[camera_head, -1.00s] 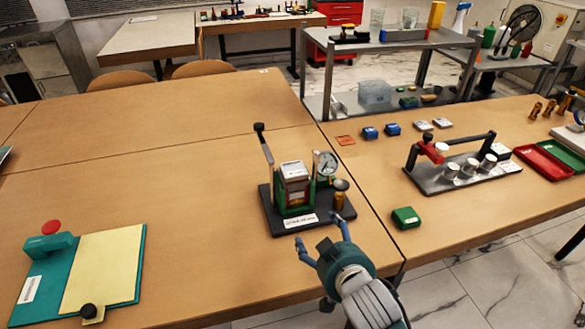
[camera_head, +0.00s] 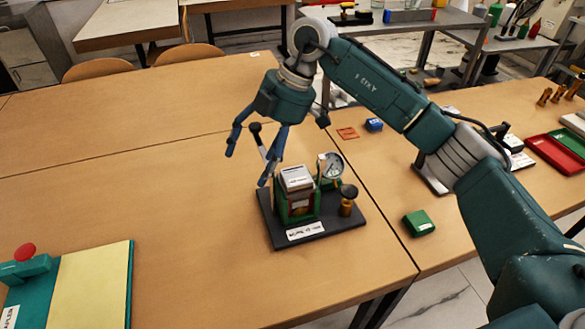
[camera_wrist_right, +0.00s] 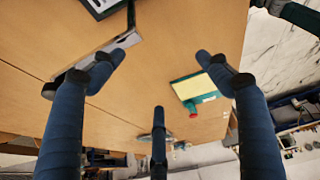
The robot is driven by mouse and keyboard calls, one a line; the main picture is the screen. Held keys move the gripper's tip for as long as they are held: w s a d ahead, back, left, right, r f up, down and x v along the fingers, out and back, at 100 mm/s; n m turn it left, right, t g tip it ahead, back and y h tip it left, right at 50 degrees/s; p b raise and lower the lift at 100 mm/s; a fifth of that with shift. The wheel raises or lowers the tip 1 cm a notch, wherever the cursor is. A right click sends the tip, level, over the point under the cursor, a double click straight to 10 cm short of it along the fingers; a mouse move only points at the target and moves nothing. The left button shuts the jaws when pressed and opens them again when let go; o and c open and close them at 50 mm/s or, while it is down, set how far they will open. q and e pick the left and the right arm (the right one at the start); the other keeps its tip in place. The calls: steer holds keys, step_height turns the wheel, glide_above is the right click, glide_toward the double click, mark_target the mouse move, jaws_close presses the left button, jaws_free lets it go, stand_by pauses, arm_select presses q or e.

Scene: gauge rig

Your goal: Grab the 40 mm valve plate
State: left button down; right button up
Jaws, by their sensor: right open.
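The gauge rig has a black base (camera_head: 325,233) with a label on its front edge, a round dial (camera_head: 332,166) and a black-knobbed lever. A white-topped block (camera_head: 296,177) sits in its green holder (camera_head: 283,206). I cannot read any size marking, so I cannot tell which piece is the 40 mm valve plate. My right gripper (camera_head: 248,166) is open and empty, pointing down above the table, left of the block. One fingertip overlaps the holder's left side in the picture; contact is unclear. The right wrist view shows its spread fingers (camera_wrist_right: 155,75). My left gripper is not in view.
A teal board with a yellow pad (camera_head: 90,285) and a red knob lies at the front left. A green box (camera_head: 420,223), a blue box (camera_head: 374,125) and a flat orange piece (camera_head: 347,133) lie right of the rig. The table's left middle is clear.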

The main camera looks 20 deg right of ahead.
steer(key=w+d+r+m+h, duration=0.2)
steer(key=d+m+h, duration=0.15)
steer(key=d, duration=0.65)
glide_above(297, 175)
steer(key=shift+n, duration=0.25)
step_height(297, 175, down, 4)
steer(key=shift+d+f+p, duration=0.1)
steer(key=shift+p, duration=0.25)
step_height(297, 175, down, 5)
steer(key=shift+s+r+p, duration=0.1)
steer(key=shift+r+p, duration=0.05)
steer(key=shift+p, duration=0.6)
steer(key=shift+f, duration=0.55)
steer(key=c, duration=1.6)
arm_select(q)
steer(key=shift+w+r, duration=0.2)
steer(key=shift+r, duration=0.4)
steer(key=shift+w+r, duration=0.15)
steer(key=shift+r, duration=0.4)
arm_select(e)
steer(key=shift+c, duration=1.2)
steer(key=shift+r, duration=0.15)
